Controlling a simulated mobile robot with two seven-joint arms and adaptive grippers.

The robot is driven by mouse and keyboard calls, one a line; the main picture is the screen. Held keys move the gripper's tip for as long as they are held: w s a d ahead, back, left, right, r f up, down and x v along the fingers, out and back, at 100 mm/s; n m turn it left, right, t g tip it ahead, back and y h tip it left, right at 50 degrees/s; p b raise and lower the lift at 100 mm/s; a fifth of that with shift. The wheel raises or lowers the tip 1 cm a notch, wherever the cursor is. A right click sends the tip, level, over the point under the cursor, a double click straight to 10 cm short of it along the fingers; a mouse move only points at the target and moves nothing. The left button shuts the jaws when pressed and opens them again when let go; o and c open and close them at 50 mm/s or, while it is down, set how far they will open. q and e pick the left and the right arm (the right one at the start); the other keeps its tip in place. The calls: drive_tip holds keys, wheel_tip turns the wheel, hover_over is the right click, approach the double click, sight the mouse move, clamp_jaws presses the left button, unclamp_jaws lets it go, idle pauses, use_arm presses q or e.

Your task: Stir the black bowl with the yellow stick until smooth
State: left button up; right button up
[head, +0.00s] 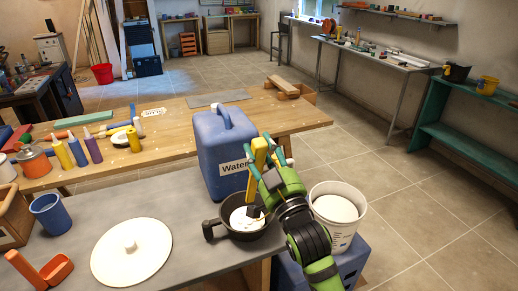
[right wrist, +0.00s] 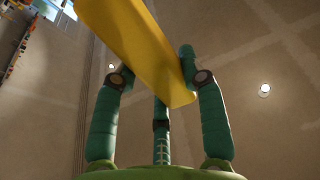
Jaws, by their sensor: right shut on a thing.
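The black bowl (head: 216,229), with a side handle, stands on the grey tabletop near its right end and holds a white substance. My right gripper (head: 270,157) is above the bowl, shut on the yellow stick (head: 258,155). The stick is close to upright, with its dark lower end (head: 254,211) down at the bowl's white contents; the exact contact is hard to tell. In the right wrist view the yellow stick (right wrist: 135,45) slants between the green fingers. My left gripper is not in view.
A blue water canister (head: 212,160) stands right behind the bowl. A white bucket (head: 338,212) is to the right, beyond my right arm. Grey tabletop between lid and bowl is clear.

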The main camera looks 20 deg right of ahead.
sight(261, 170)
wheel_tip(261, 170, down, 3)
drive_tip(key=b, duration=0.2)
drive_tip(key=shift+s+f+b, duration=0.1)
drive_tip(key=shift+s+b, duration=0.05)
drive_tip(key=shift+b, duration=0.15)
wheel_tip(261, 170, down, 3)
drive_tip(key=shift+r+b, duration=0.2)
drive_tip(key=shift+b, duration=1.05)
use_arm(q)
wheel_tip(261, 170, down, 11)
drive_tip(key=b, duration=0.5)
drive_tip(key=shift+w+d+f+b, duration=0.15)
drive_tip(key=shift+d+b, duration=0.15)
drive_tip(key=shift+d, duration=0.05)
use_arm(e)
drive_tip(key=shift+w+a+f, duration=0.1)
drive_tip(key=shift+w+f, duration=0.35)
drive_tip(key=shift+f, duration=0.85)
drive_tip(key=shift+w+d+f, duration=0.1)
drive_tip(key=shift+w+f, duration=0.4)
drive_tip(key=shift+f, duration=0.75)
drive_tip(key=shift+w+a+f, duration=0.1)
drive_tip(key=shift+w+f, duration=0.35)
drive_tip(key=shift+f, duration=0.85)
